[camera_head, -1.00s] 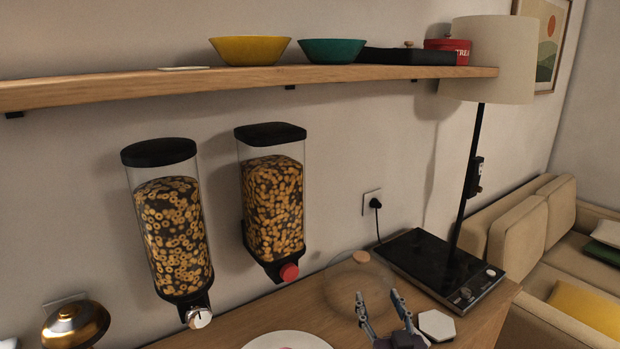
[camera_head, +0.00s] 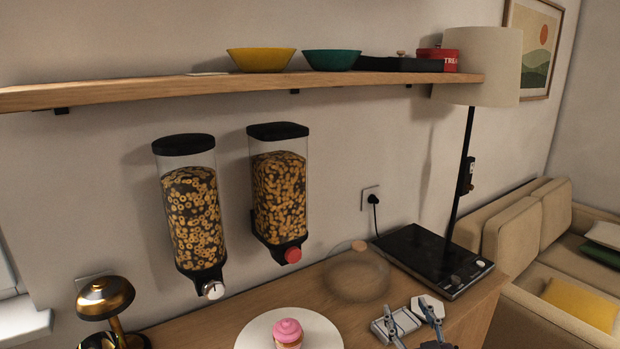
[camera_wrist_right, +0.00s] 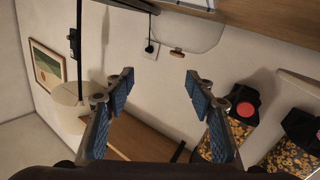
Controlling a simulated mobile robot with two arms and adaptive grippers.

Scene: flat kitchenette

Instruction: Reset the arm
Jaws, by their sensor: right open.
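My right gripper (camera_head: 413,325) shows at the bottom right of the head view, in front of the wooden counter (camera_head: 240,314). Its fingers are spread with nothing between them. In the right wrist view the blue-padded fingers of the gripper (camera_wrist_right: 160,88) are wide apart and empty, with bare wall behind the gap. That view looks upside down, with the counter along its top. My left gripper is in neither view.
A clear dome (camera_head: 345,287), a cupcake (camera_head: 288,333) on a white plate (camera_head: 253,330) and a black hob (camera_head: 428,262) stand on the counter. Two cereal dispensers (camera_head: 192,225) (camera_head: 279,195) hang below a shelf (camera_head: 230,88). A lamp (camera_head: 478,68) and sofa (camera_head: 515,240) are right.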

